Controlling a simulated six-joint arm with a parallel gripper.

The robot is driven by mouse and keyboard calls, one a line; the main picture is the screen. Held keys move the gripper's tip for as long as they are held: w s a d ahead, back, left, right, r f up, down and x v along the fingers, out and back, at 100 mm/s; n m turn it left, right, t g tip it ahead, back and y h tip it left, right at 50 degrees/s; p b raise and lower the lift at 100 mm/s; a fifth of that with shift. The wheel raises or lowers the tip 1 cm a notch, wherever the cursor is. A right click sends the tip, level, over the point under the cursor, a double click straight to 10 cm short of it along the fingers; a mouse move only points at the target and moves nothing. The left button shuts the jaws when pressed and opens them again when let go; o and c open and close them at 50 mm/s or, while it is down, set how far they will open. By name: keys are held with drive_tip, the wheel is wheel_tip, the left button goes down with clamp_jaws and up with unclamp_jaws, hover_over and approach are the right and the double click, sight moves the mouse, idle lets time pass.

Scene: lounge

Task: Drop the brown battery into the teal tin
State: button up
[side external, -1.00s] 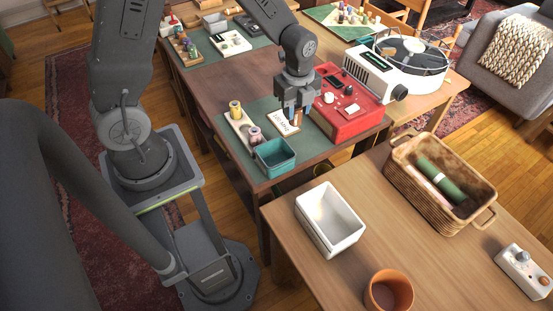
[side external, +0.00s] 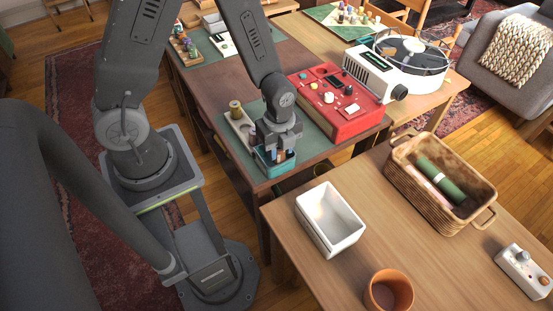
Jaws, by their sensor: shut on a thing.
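My gripper (side external: 275,152) is shut on the brown battery (side external: 281,155), of which only a small part shows between the fingers. The gripper points down over the teal tin (side external: 289,165), an open box at the front corner of the dark table. The gripper hides most of the tin's opening. I cannot tell how far the battery reaches below the rim.
A pale wooden holder (side external: 235,117) with a spool-like piece stands just left of my gripper. A red control box (side external: 335,100) lies to the right. A white bin (side external: 330,218) and a wicker basket (side external: 408,177) stand on the nearer table.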

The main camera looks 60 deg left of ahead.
drive_tip(key=shift+f, duration=0.15)
drive_tip(key=o, duration=1)
drive_tip(key=shift+o, duration=0.2)
wheel_tip(320, 180, up, 14)
drive_tip(key=shift+f, duration=0.1)
drive_tip(key=s+r+n+t, duration=0.2)
drive_tip(key=s+r+n, duration=0.2)
drive_tip(key=r+n, duration=0.3)
drive_tip(key=s+r+n+t, duration=0.3)
drive_tip(key=r+n, duration=0.3)
drive_tip(key=n, duration=0.5)
drive_tip(key=shift+s+a+r+n+t, duration=0.3)
drive_tip(key=shift+s+a+r, duration=0.15)
drive_tip(key=shift+s, duration=0.4)
